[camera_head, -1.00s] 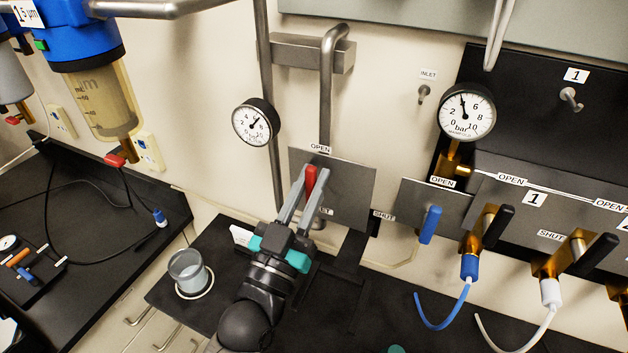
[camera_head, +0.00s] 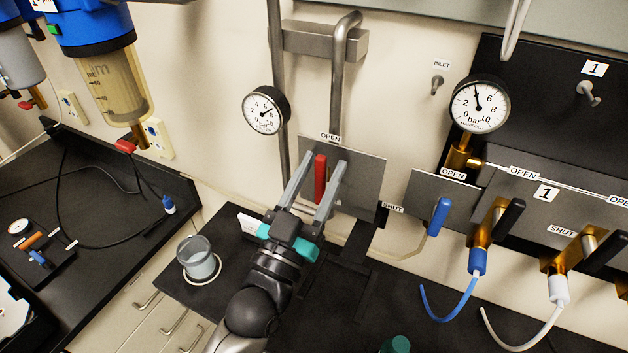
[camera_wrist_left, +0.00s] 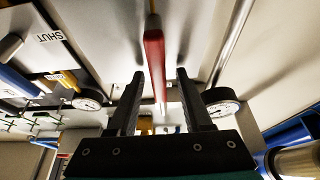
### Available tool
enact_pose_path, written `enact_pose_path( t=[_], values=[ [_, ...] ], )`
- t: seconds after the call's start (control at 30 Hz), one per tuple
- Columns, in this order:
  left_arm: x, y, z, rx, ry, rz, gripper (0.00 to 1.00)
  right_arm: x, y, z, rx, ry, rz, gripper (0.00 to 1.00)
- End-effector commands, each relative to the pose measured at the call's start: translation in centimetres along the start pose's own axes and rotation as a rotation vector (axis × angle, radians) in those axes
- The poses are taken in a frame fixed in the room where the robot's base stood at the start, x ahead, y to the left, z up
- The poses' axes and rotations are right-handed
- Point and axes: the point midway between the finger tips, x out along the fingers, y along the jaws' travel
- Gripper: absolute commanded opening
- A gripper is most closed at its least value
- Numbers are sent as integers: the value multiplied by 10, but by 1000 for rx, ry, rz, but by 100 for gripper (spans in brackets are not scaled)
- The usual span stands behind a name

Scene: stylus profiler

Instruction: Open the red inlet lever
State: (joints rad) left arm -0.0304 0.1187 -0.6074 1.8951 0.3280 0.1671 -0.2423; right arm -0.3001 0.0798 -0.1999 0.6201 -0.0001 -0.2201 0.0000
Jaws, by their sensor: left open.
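The red inlet lever (camera_head: 320,178) stands upright on a grey wall plate (camera_head: 358,180), pointing up toward the OPEN label (camera_head: 331,137). A SHUT label (camera_head: 392,208) is at the plate's lower right. My left gripper (camera_head: 322,172) is open, with one finger on each side of the lever and visible gaps between. The left wrist view shows the red lever (camera_wrist_left: 154,55) between the spread fingers (camera_wrist_left: 160,76). My right gripper is not in view.
A pressure gauge (camera_head: 266,111) hangs upper left of the plate. A blue lever (camera_head: 438,216) and black-handled valves (camera_head: 510,218) with hoses are to the right. A clear beaker (camera_head: 198,258) stands on the dark bench at lower left.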

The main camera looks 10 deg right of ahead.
Motion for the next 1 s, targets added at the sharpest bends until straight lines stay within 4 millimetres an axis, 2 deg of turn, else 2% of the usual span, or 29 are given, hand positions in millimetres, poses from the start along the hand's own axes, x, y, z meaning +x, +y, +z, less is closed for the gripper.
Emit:
enact_pose_path(
  t=[0.17, 0.7, 0.9, 1.0],
  values=[
    [-15, 0, 2, 1, -2, 0, 50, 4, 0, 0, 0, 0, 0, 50],
    [-120, 0, 3, 1, -5, 0, 50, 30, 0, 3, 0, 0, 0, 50],
    [-144, 0, 2, -1, -3, 0, 50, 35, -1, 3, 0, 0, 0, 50],
    [-150, 0, 1, -1, -2, 0, 50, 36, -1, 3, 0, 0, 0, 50]
  ],
)
